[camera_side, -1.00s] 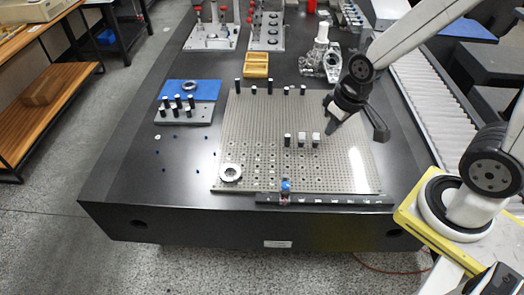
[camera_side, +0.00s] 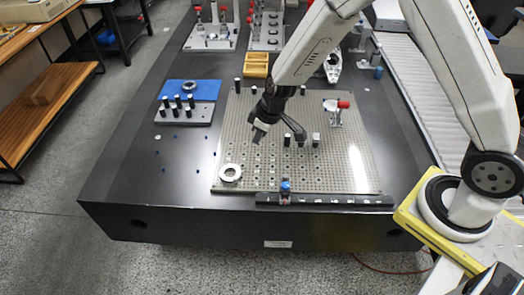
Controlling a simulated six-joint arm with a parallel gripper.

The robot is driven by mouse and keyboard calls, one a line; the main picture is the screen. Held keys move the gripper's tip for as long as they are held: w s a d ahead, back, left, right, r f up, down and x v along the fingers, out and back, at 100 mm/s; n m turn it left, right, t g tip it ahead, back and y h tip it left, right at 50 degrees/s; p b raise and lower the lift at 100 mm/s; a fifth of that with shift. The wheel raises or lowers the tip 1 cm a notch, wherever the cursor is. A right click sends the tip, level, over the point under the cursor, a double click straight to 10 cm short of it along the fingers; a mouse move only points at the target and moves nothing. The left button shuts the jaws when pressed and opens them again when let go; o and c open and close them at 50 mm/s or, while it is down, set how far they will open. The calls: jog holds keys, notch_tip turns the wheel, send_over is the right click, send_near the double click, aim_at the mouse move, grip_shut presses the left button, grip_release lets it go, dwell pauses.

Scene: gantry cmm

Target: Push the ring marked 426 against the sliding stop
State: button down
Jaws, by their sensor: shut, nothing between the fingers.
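A pale metal ring (camera_side: 230,179) lies flat at the front left corner of the perforated plate (camera_side: 345,178). A second ring (camera_side: 189,82) lies on the blue mat at the back left. Any marking on either is too small to read, so I cannot tell which is 426. The sliding stop with a blue knob (camera_side: 285,186) sits on the black scale rail (camera_side: 340,200) along the plate's front edge, right of the front ring and apart from it. My gripper (camera_side: 258,138) is shut and empty, above the plate's left half, behind and right of the front ring.
Short black and pale posts (camera_side: 316,139) stand mid-plate, right of my gripper. More posts line the plate's back edge. A red-handled clamp (camera_side: 343,104) stands on the plate's right. A post block (camera_side: 184,115) sits left of the plate. The plate between ring and stop looks clear.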

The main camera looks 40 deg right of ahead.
jog(key=n, duration=0.2)
send_over(241, 176)
notch_tip(241, 176, down, 7)
jog(key=shift+s+d, duration=0.25)
jog(key=shift+s, duration=0.15)
jog(key=shift+f, duration=0.2)
jog(key=shift+x, duration=4.9)
jog(key=shift+w+a, duration=0.1)
jog(key=shift+s+d, duration=0.5)
jog(key=shift+s, duration=0.25)
jog(key=shift+s+d, duration=0.5)
jog(key=shift+s, duration=0.2)
jog(key=shift+r, duration=0.1)
